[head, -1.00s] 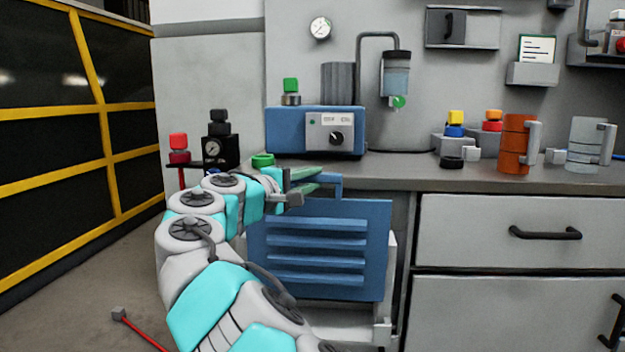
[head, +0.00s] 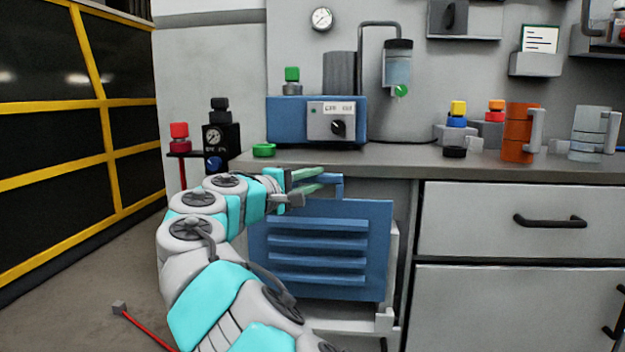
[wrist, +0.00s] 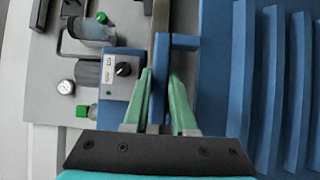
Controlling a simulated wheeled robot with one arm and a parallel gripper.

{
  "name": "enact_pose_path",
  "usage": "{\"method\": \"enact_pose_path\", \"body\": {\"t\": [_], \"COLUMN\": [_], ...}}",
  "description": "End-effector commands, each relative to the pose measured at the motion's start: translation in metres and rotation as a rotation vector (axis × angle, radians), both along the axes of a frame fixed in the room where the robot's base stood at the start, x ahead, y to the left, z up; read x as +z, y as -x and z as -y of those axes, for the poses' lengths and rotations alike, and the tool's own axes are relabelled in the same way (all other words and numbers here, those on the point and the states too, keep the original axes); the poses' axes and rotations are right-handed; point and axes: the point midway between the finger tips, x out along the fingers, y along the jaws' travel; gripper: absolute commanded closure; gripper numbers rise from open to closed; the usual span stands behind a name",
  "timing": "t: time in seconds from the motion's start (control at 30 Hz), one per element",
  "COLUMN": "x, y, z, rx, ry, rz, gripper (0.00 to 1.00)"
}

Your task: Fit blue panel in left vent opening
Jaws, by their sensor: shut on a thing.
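The blue panel (head: 330,220) hangs upright, slightly tilted in the picture, in front of the left bay under the counter. It has several horizontal slats and a blue handle (head: 338,187) at its top. My gripper (head: 318,182) is shut on this handle, with its green fingers on either side. In the wrist view the fingers (wrist: 162,88) close on the blue handle, and the slatted panel face (wrist: 270,75) fills the right side. The panel hides most of the opening; a pale frame edge (head: 392,255) shows to its right. I cannot tell whether panel and frame touch.
The grey counter (head: 395,172) runs just above the panel. Grey drawers (head: 480,220) lie to the right. A red rod (head: 145,328) shows at lower left.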

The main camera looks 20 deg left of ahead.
Motion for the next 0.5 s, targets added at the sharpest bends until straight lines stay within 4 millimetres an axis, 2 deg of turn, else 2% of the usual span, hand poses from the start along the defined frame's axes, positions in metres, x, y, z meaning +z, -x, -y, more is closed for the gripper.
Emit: {"method": "enact_pose_path", "body": {"t": [0.5], "x": [-0.017], "y": [0.0], "z": [0.0], "rx": [-0.001], "ry": [0.0], "rz": [0.002], "gripper": [1.0]}}
